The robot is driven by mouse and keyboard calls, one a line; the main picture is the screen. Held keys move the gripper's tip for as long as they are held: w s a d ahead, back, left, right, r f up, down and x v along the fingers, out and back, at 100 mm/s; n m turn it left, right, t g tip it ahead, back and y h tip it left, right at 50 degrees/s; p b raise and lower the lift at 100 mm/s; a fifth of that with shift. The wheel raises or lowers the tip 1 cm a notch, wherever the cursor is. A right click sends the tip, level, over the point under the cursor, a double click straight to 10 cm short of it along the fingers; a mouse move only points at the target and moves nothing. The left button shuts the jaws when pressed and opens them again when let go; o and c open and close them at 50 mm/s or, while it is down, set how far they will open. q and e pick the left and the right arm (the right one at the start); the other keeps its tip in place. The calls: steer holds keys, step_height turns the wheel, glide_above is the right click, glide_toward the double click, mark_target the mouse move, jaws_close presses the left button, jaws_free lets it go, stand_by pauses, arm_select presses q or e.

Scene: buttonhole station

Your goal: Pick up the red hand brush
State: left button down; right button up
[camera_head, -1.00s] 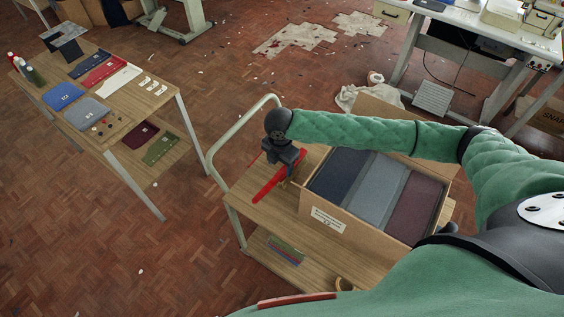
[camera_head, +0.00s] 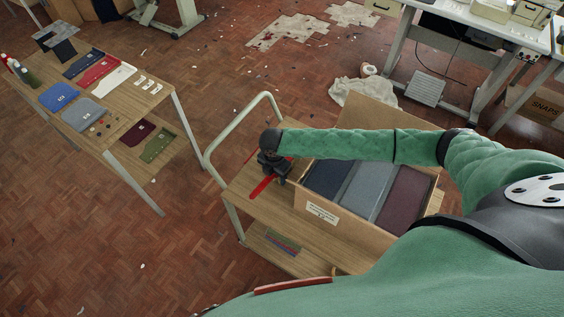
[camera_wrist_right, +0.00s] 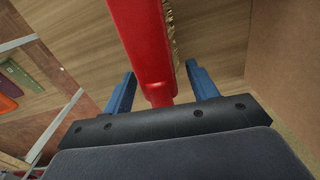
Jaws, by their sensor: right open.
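The red hand brush (camera_head: 262,188) lies on the top board of the wooden trolley (camera_head: 245,195), left of the cardboard box. My right gripper (camera_head: 272,174) is just above it and hides part of it in the head view. In the right wrist view the brush's red handle (camera_wrist_right: 143,40) runs between the two blue fingers of my open right gripper (camera_wrist_right: 160,70). A gap shows on each side of the handle. Tan bristles (camera_wrist_right: 172,35) show along its right side. My left gripper is not in view.
The cardboard box (camera_head: 340,223) with folded fabric stands close to the right of the gripper. The trolley's metal handle rail (camera_head: 236,128) rises at the left. A table with fabric pieces (camera_head: 145,88) stands further left, with bare floor between.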

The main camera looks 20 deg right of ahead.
steer(key=shift+f, duration=0.1)
steer(key=shift+c, duration=0.2)
steer(key=c, duration=1.2)
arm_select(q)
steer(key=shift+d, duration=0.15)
